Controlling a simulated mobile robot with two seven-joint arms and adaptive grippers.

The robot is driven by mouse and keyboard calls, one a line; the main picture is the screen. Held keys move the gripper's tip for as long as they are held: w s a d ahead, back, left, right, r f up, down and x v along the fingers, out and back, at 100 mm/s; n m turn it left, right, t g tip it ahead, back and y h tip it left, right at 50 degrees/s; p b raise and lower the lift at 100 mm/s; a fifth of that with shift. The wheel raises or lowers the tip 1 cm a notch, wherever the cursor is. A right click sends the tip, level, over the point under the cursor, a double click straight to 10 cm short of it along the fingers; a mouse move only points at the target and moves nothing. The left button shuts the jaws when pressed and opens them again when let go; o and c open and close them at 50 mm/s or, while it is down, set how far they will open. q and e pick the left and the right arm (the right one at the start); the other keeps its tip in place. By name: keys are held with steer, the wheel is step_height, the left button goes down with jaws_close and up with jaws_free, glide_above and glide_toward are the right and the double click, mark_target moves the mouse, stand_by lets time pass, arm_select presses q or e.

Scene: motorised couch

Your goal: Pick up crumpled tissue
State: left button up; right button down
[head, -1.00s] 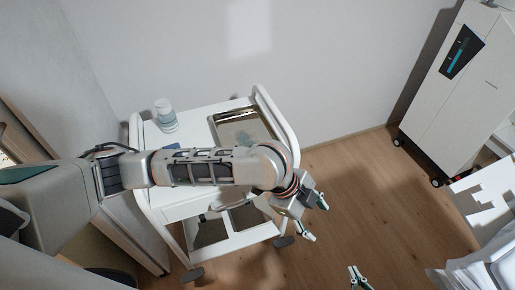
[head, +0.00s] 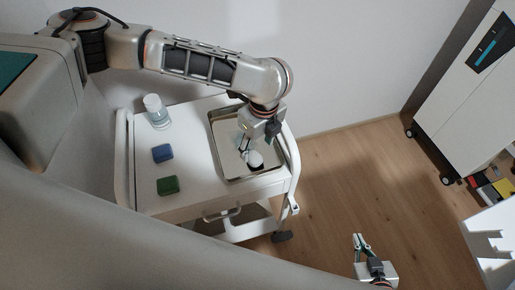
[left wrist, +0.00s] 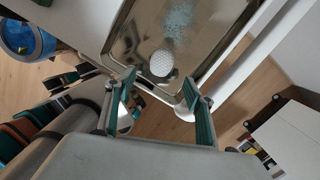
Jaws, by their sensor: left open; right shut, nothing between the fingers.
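A small white rounded thing with a dimpled surface (left wrist: 162,64) lies in the metal tray (left wrist: 122,32) in the left wrist view; it may be the crumpled tissue. In the head view a white lump (head: 255,159) shows in the front right part of the tray (head: 218,128). My left gripper (head: 247,150) is over the tray, pointing down. In the left wrist view its two fingers (left wrist: 160,82) are open and apart, with the white thing between and just beyond their tips. My right gripper (head: 361,241) is shut and empty, over the floor at the lower right.
The tray rests on a white cart (head: 190,205). A bottle (head: 156,111), a blue block (head: 162,153) and a green block (head: 168,185) stand left of the tray. A white cabinet (head: 455,105) stands at the right. The wooden floor between is clear.

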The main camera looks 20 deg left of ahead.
mark_target(255, 155)
arm_select(q)
steer(key=shift+s+a+f, duration=0.1)
steer(key=shift+s+f, duration=0.1)
steer(key=shift+f, duration=0.7)
steer(key=shift+w+a+f, duration=0.15)
steer(key=shift+w+f, duration=0.1)
steer(key=shift+f, duration=0.65)
steer(key=shift+w+a+f, duration=0.15)
steer(key=shift+w+f, duration=0.15)
steer(key=shift+f, duration=0.6)
steer(key=shift+w+a+f, duration=0.15)
steer(key=shift+w+f, duration=0.1)
steer(key=shift+f, duration=0.65)
steer(key=shift+c, duration=0.5)
steer(key=c, duration=0.7)
